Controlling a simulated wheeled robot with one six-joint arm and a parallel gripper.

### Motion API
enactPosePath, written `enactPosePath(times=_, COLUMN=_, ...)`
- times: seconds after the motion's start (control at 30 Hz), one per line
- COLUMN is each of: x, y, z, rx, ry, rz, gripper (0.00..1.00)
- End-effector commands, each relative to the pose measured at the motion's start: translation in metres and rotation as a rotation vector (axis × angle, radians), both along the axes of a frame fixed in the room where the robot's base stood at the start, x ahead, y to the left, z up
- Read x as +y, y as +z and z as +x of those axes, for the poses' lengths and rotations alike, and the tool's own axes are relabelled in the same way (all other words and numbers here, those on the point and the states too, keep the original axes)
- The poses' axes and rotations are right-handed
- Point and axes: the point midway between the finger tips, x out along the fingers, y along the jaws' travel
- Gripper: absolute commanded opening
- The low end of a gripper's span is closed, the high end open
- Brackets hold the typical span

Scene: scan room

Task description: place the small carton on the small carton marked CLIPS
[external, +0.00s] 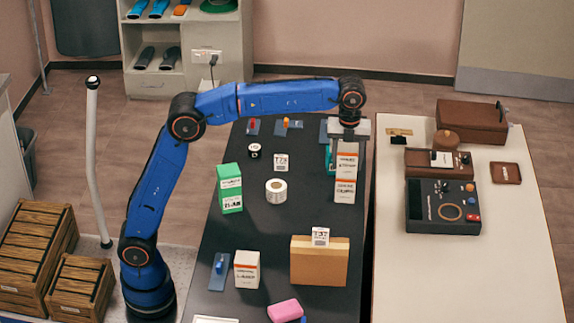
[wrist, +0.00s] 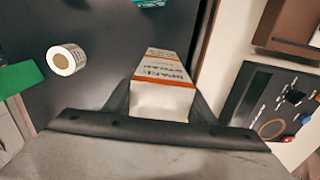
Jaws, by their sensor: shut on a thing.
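My gripper (external: 347,146) points down at the far right part of the dark table and is shut on a small white carton (external: 346,165) with an orange band. In the wrist view the held carton (wrist: 160,103) sits between the two fingers, upright. A second white carton with an orange band (external: 345,191) is directly below the held one, and their faces look nearly lined up. I cannot tell whether the two touch. The lettering is too small to read as CLIPS. Another white carton with an orange band (external: 246,272) stands at the near left of the table.
A green carton (external: 230,188), a white tape roll (external: 282,197) and a cardboard box (external: 319,265) stand on the dark table (external: 265,230). A teal thing (external: 330,160) is just left of the held carton. A pale table (external: 465,270) with brown cases is at right.

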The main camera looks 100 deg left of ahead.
Motion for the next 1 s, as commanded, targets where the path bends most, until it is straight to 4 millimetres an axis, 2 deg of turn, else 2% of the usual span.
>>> enactPosePath(times=0.37, x=0.000, y=-0.004, z=0.000, rx=0.000, ry=0.000, rz=0.000, gripper=0.27)
enactPosePath(times=0.4, x=0.000, y=-0.004, z=0.000, rx=0.000, ry=0.000, rz=0.000, gripper=0.53)
enactPosePath(times=0.47, x=0.000, y=-0.004, z=0.000, rx=0.000, ry=0.000, rz=0.000, gripper=0.67)
enactPosePath(times=0.5, x=0.000, y=-0.004, z=0.000, rx=0.000, ry=0.000, rz=0.000, gripper=0.69)
enactPosePath(times=0.83, x=0.000, y=-0.001, z=0.000, rx=-0.001, ry=0.000, rz=0.000, gripper=0.69)
enactPosePath(times=1.0, x=0.000, y=0.017, z=0.001, rx=-0.002, ry=0.000, rz=0.000, gripper=0.69)
